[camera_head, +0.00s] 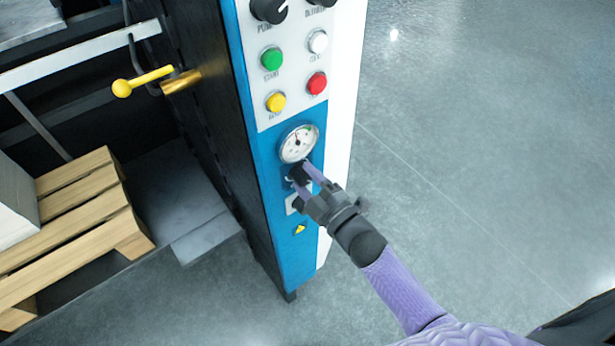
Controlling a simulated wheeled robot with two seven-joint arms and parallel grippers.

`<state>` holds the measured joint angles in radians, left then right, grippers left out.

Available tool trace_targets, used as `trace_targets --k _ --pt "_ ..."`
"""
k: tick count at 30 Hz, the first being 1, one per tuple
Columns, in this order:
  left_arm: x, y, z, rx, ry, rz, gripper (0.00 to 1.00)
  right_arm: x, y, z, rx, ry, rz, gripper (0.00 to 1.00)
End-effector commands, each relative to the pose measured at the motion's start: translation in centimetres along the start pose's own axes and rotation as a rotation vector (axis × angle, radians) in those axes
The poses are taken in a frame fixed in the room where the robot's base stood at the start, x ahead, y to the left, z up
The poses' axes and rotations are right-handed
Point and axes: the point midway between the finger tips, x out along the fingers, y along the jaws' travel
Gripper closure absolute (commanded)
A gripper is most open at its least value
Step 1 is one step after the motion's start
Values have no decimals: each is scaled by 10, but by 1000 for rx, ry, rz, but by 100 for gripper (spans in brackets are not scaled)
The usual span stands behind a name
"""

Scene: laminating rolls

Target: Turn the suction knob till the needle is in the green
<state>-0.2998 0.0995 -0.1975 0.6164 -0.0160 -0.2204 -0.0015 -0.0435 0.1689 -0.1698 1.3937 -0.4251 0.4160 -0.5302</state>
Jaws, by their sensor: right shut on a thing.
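The suction gauge (297,143) is a round white dial on the blue front of the machine column. A small green patch shows at the upper right of its face. Its thin dark needle points roughly upward, left of the green patch. The black suction knob (298,175) sits just below the gauge and is partly hidden by my fingers. My right gripper (304,178) reaches in from the lower right and is shut on the knob. My left gripper is not in view.
Above the gauge, a pale panel carries green (272,59), white (318,41), yellow (276,102) and red (317,83) buttons and black knobs (269,10). A yellow lever (143,81) sticks out at the left. A wooden pallet (75,220) stands lower left. The floor at right is clear.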

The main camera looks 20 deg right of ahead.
Motion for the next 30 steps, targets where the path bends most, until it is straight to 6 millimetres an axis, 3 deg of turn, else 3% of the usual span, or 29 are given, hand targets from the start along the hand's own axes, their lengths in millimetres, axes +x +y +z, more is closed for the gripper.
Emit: trace_targets --k 22,23,27,30 --pt "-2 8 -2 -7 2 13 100 0 -1 0 81 -6 1 100" --pt "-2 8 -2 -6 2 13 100 0 -1 0 80 -6 1 43" --pt "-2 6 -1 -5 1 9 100 0 -1 0 80 -6 2 14" --pt "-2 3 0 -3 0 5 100 0 -1 0 80 -5 3 10"
